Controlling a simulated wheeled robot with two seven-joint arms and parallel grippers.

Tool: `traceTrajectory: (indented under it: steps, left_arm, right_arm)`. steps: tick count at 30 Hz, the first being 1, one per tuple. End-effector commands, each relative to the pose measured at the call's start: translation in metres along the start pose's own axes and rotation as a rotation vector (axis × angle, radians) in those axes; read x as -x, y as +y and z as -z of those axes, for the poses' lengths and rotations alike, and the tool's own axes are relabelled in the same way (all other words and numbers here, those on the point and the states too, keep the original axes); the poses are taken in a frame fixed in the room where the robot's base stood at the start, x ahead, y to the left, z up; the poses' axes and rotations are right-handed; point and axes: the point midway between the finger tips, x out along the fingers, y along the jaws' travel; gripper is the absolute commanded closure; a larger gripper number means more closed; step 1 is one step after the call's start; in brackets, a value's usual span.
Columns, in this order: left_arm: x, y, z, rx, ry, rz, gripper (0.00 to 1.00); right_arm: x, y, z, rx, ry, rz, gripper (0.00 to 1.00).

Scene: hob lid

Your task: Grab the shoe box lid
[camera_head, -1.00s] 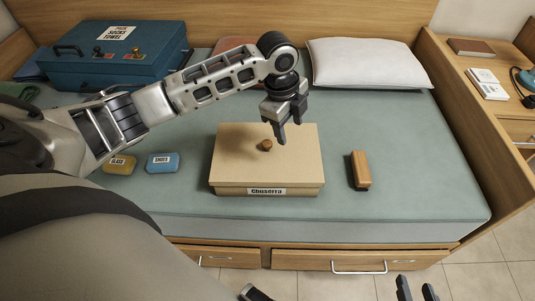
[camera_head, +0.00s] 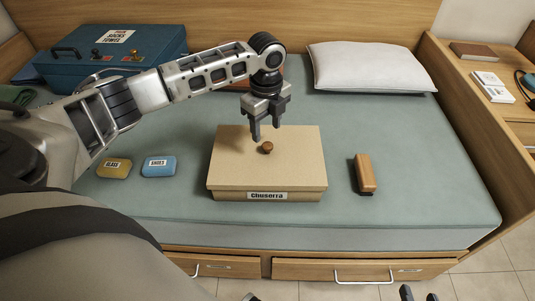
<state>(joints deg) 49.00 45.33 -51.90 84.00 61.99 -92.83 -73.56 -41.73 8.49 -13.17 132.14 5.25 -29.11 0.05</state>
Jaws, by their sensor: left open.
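The shoe box lid (camera_head: 235,165) is tan, with a small round wooden knob (camera_head: 266,147) on its top. It sits on the shoe box (camera_head: 222,194), which carries a "Chuserra" label, on the bed. My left gripper (camera_head: 266,134) points down above the lid, with its fingers apart and nothing between them. Its fingertips are just above and behind the knob; I cannot tell the exact height. My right gripper (camera_head: 419,297) shows only as dark fingertips at the bottom edge, with a gap between them and the rest cut off.
A blue case (camera_head: 115,52) stands at the back left, and a white pillow (camera_head: 368,66) at the back right. A yellow tin (camera_head: 114,168) and a blue tin (camera_head: 158,167) lie left of the box. A wooden brush (camera_head: 364,173) lies to its right.

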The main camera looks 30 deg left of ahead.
Motion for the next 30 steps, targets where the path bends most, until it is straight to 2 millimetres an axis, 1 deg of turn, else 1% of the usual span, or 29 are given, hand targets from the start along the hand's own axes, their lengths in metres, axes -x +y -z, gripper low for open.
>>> traceTrajectory:
  steps: [5,9,12,15,20,23,24,25,26,30]
  left_arm:
    - [-0.014,0.000,0.001,0.000,0.000,-0.003,0.48]
    - [-0.037,0.000,0.004,-0.001,0.000,-0.004,0.48]
    - [-0.050,0.000,0.003,-0.001,0.000,-0.003,0.48]
    - [-0.053,0.000,0.003,-0.001,0.000,0.000,0.48]
    - [-0.053,0.000,0.003,-0.001,-0.001,0.000,0.48]
    - [-0.053,0.000,0.003,-0.001,-0.001,0.000,0.73]
    - [-0.052,0.000,0.003,-0.001,-0.001,0.000,0.84]
    - [-0.052,0.000,0.003,-0.001,-0.001,0.000,0.92]
    - [-0.052,0.000,0.003,-0.001,-0.001,0.000,0.97]
    - [-0.052,0.000,0.003,-0.001,-0.001,0.000,0.97]
  right_arm:
    - [-0.007,0.001,-0.004,0.007,-0.003,0.005,0.64]
    - [-0.013,0.001,-0.014,0.002,-0.020,0.014,0.64]
    - [-0.018,-0.001,-0.021,0.000,-0.040,0.021,0.64]
    - [-0.021,-0.001,-0.023,0.001,-0.046,0.023,0.64]
    - [-0.021,-0.001,-0.021,0.001,-0.043,0.023,0.64]
    - [-0.021,-0.001,-0.020,0.001,-0.040,0.023,0.64]
    - [-0.021,-0.001,-0.020,0.001,-0.039,0.023,0.64]
    - [-0.021,-0.001,-0.020,0.001,-0.039,0.023,0.64]
    - [-0.021,-0.001,-0.019,0.001,-0.038,0.023,0.64]
    - [-0.020,0.000,-0.019,-0.001,-0.037,0.021,0.64]
